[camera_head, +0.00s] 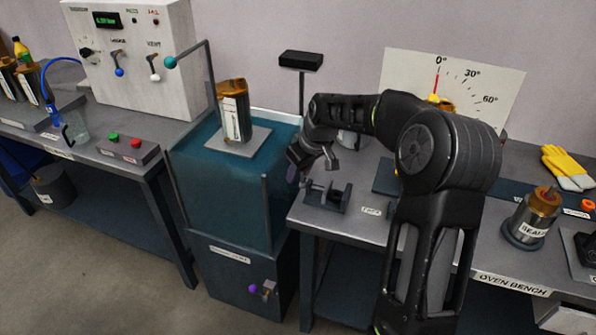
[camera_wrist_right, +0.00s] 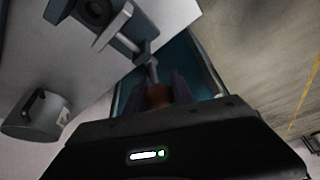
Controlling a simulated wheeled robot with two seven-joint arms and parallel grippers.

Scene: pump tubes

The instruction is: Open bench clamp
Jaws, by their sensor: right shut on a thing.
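The bench clamp (camera_head: 327,196) is a small dark grey vise at the front left corner of the oven bench. It also shows at the top of the right wrist view (camera_wrist_right: 110,25), with a thin screw rod reaching toward my gripper. My right gripper (camera_head: 294,170) is at the clamp's left side, over the bench's left edge. In the right wrist view its fingers (camera_wrist_right: 160,88) are shut around a brown-orange knob (camera_wrist_right: 158,97) at the rod's end. The gap between the clamp's jaws is hard to judge. My left gripper is not in view.
A teal-walled tank (camera_head: 215,185) with a canister (camera_head: 234,108) on a plate stands left of the clamp. An angle board (camera_head: 400,70) stands behind my arm.

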